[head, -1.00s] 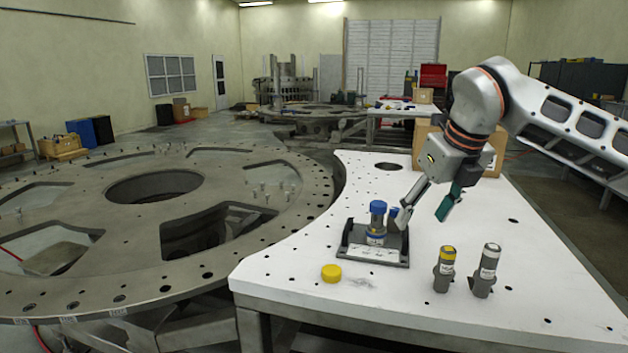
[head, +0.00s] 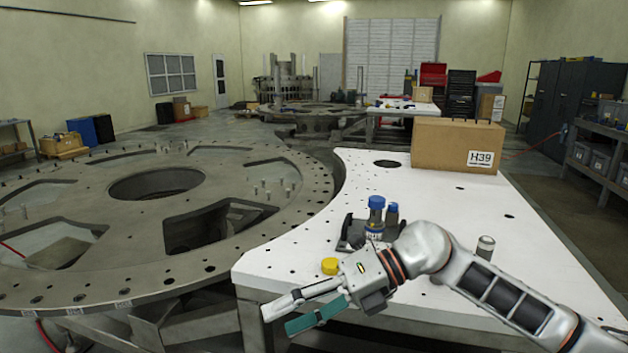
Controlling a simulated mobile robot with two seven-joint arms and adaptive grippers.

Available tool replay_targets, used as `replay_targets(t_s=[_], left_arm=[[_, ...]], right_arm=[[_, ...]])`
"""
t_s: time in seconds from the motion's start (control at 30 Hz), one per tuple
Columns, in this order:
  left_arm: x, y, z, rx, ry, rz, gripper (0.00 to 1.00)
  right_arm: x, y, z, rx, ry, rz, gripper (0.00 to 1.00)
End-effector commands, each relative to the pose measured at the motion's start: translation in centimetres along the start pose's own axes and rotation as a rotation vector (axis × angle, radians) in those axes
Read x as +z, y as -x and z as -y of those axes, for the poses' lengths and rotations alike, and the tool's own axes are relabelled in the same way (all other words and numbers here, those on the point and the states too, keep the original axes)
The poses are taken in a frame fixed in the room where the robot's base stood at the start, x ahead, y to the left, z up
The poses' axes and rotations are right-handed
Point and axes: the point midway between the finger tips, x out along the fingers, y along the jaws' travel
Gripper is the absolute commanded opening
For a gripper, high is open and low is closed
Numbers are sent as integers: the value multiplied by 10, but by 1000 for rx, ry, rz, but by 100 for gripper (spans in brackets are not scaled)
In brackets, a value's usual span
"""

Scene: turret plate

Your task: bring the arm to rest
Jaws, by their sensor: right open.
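My right gripper (head: 305,309) is open and empty. It hangs low at the near-left edge of the white table (head: 455,205), with its fingers pointing left beyond that edge. My right arm reaches in from the lower right across the table's near part. Behind the gripper, a blue-capped bottle (head: 376,213) and a second, smaller blue-capped one (head: 392,216) stand at a dark tray (head: 350,233), partly hidden by my arm. A yellow cap (head: 329,266) lies just behind the gripper. My left gripper is not in view.
A cardboard box (head: 440,146) labelled H39 stands at the table's back. A grey-topped bottle (head: 486,245) shows behind my forearm. The large round turret plate (head: 240,238) with openings and upright pins lies to the left. The table's right side is clear.

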Motion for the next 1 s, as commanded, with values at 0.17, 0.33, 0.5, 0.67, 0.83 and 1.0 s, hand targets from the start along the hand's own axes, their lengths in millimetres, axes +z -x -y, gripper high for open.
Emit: replay_targets(t_s=[0.17, 0.33, 0.5, 0.67, 0.83, 1.0], left_arm=[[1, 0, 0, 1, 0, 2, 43], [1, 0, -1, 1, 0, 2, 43], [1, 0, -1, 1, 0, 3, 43], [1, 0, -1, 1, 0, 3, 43], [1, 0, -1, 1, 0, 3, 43], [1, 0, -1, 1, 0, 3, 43]], right_arm=[[-6, -25, -28, 325, -159, 139, 57], [3, -18, -30, 579, -362, 324, 57], [10, 3, 2, 772, -616, 542, 57], [1, 26, 65, 890, -896, 766, 57], [-40, 44, 155, 941, -1226, 1008, 57], [-117, 48, 244, 917, -1561, 1228, 57]])
